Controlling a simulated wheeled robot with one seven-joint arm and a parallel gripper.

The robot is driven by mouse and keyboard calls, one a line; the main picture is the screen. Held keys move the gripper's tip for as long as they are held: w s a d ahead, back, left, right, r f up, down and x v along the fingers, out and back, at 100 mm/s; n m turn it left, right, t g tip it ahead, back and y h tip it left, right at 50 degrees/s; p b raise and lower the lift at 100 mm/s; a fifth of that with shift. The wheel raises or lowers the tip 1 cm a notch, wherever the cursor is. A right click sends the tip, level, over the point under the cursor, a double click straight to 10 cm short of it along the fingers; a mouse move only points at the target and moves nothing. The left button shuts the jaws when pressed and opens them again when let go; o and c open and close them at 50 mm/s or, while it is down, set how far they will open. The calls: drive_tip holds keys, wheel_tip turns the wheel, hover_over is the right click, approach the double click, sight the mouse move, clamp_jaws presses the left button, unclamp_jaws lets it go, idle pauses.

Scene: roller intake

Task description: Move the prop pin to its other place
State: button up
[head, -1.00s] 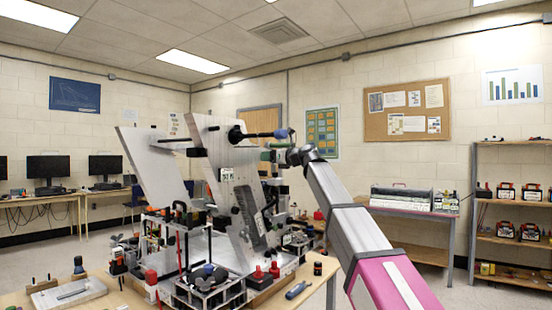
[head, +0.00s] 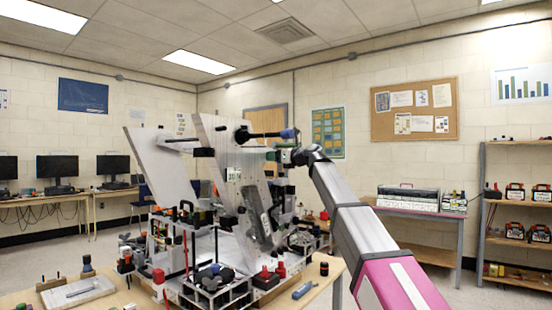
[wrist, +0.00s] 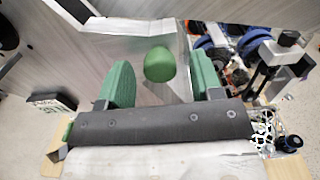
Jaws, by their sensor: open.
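A green rounded knob (wrist: 160,65), which looks like the head of the prop pin, shows in the wrist view against a pale panel. My gripper (wrist: 161,75) has its two green fingers apart, one on each side of the knob, with a visible gap to each. The rest of the pin is hidden behind the knob. In the head view my gripper (head: 276,155) is beside the upper part of the tilted plates; the pin cannot be picked out there. The intake's tilted grey side plate (head: 222,150) stands over the crowded base.
A black bar with a blue end (head: 265,134) sticks out just above my gripper. Blue wheels and a dark upright post (wrist: 270,62) are to the right in the wrist view. The wooden table (head: 318,282) holds several small tools.

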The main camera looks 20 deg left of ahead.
drive_tip(key=c, duration=0.9)
drive_tip(key=v, duration=1.2)
drive_tip(key=shift+d, duration=0.2)
idle(1.1)
drive_tip(key=shift+s, duration=0.15)
drive_tip(key=shift+v, duration=1.5)
drive_tip(key=shift+f, duration=0.1)
